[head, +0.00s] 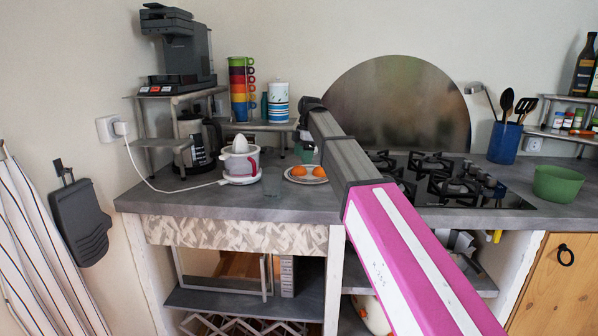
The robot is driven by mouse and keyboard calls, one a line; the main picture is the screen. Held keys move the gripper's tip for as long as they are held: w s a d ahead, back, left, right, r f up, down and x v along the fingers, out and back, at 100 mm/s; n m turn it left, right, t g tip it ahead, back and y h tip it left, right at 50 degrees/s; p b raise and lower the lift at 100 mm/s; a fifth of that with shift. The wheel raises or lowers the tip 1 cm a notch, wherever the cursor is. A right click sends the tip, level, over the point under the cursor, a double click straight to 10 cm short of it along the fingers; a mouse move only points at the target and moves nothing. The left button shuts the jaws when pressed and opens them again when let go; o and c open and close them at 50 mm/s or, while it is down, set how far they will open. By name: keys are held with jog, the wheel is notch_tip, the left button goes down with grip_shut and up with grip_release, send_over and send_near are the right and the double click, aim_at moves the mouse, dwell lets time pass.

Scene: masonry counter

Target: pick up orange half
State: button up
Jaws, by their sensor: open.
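Two orange halves, a left one (299,171) and a right one (319,171), lie side by side on a small pale plate (306,180) on the grey counter, left of the hob. They look domed side up. My arm reaches in from the lower right. My gripper (304,143) is at its far end, small and dark, above and behind the plate in the picture. It is open and apart from the orange halves. Its fingertips are hard to make out, and my arm hides part of the space right of the plate.
A white citrus juicer (240,162) and a clear glass (271,182) stand left of the plate. A coffee maker (199,143) is farther left. A low shelf with a striped canister (278,104) and stacked cups (241,90) stands behind. The gas hob (440,172) lies right.

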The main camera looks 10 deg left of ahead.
aim_at(299, 166)
jog(key=f, duration=0.1)
jog(key=a+f, duration=0.1)
jog(key=f, duration=0.1)
jog(key=s+f, duration=0.1)
jog(key=f, duration=0.1)
jog(key=shift+a, duration=0.15)
jog(key=shift+w+r, duration=0.1)
jog(key=shift+c, duration=0.3)
jog(key=c, duration=0.9)
